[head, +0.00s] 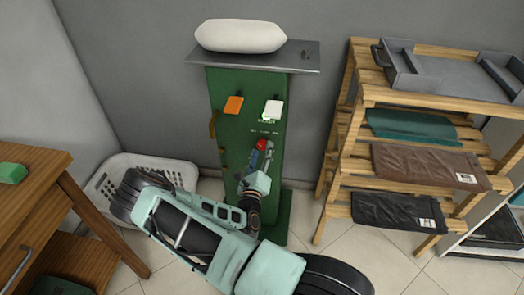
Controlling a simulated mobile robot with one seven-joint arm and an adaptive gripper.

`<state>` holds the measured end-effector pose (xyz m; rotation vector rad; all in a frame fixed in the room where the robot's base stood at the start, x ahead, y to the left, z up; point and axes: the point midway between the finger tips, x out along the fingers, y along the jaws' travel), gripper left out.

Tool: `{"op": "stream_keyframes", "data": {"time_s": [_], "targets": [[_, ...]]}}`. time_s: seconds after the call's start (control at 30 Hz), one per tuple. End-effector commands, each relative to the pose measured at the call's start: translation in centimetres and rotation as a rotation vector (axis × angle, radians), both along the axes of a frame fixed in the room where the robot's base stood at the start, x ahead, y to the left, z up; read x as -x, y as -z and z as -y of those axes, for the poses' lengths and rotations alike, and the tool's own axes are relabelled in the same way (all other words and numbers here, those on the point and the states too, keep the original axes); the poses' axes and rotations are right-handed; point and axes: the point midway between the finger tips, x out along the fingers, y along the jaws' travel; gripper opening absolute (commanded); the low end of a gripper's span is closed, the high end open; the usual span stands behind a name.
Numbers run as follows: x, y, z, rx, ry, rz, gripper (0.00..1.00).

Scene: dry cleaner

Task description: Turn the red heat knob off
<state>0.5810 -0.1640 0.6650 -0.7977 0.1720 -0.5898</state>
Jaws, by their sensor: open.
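The red heat knob (261,144) is on the front of a tall green cabinet (224,92), below an orange tag and a white tag. My gripper (262,152) is right at the knob, with its fingertips around or just in front of the knob's lower part. The fingers look open. I cannot tell whether they touch the knob. My gripper and arm cover the cabinet front below the knob, and the knob's pointing direction is too small to read.
A grey top plate with a white pad (240,36) caps the cabinet. A wooden rack (352,120) with folded cloths stands at right. A white laundry basket (172,170) is at left behind my arm. A wooden table (50,175) with a green block stands at far left.

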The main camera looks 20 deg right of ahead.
Motion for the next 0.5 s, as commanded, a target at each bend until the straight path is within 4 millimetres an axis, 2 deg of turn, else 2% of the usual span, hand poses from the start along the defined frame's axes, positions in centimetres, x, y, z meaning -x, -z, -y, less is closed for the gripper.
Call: {"op": "stream_keyframes", "data": {"time_s": [0.3,0.5], "targets": [[5.4,0.5,-3.7,0.002,-0.003,-0.003,0.47],[8.1,0.7,-5.5,0.001,-0.002,-0.002,0.47]]}}
